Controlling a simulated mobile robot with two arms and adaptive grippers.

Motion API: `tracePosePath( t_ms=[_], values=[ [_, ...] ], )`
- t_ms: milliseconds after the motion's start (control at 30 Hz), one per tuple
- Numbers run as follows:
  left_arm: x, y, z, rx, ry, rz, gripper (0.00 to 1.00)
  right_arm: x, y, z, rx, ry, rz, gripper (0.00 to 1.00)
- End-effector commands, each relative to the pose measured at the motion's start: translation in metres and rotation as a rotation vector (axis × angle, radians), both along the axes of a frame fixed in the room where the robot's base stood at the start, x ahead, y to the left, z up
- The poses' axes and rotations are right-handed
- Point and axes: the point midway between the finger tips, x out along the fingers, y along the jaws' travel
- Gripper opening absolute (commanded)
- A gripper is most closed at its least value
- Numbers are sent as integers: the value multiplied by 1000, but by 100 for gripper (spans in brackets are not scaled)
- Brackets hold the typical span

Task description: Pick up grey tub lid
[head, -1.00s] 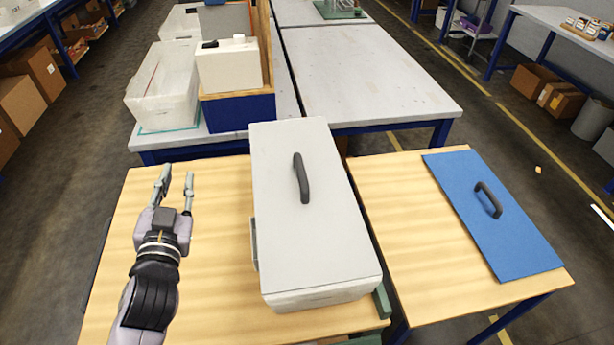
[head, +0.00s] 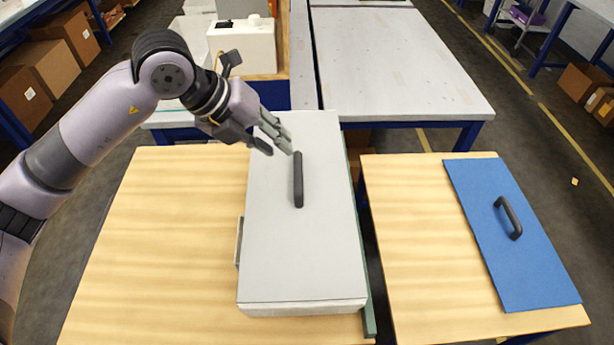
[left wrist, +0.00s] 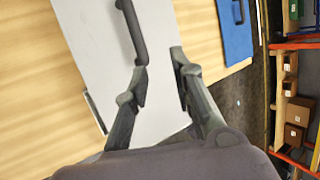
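The grey tub lid (head: 300,248) lies flat on the pale tub (head: 302,307) on the left wooden table. Its dark bar handle (head: 298,180) stands up near the lid's far half. My left gripper (head: 276,144) is above the lid's far left part, close to the far end of the handle. Its fingers are apart and hold nothing. In the left wrist view the open fingers (left wrist: 158,75) show over the lid (left wrist: 112,48), and the handle (left wrist: 132,28) runs up to the left finger. Whether they touch is unclear. My right gripper is not in view.
A blue lid (head: 505,228) with a dark handle lies on the right wooden table (head: 420,220). Behind stands a grey bench (head: 400,65) and a white container (head: 243,45). The left table (head: 165,245) is clear left of the tub.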

Motion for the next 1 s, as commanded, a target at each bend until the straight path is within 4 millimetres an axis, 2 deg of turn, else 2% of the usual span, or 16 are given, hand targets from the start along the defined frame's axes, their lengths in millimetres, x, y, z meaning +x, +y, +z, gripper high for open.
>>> tracePosePath(
  t_ms=[67,167,700,900,1000],
  values=[
    [9,17,1,68,-15,45,23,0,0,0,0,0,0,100],
    [14,23,-2,104,-18,69,23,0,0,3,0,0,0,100],
    [44,-17,-92,105,-17,69,23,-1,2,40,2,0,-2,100],
    [48,-22,-106,106,-19,68,23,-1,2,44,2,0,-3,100],
    [50,-25,-111,105,-16,69,23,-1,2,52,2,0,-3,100]
  ],
)
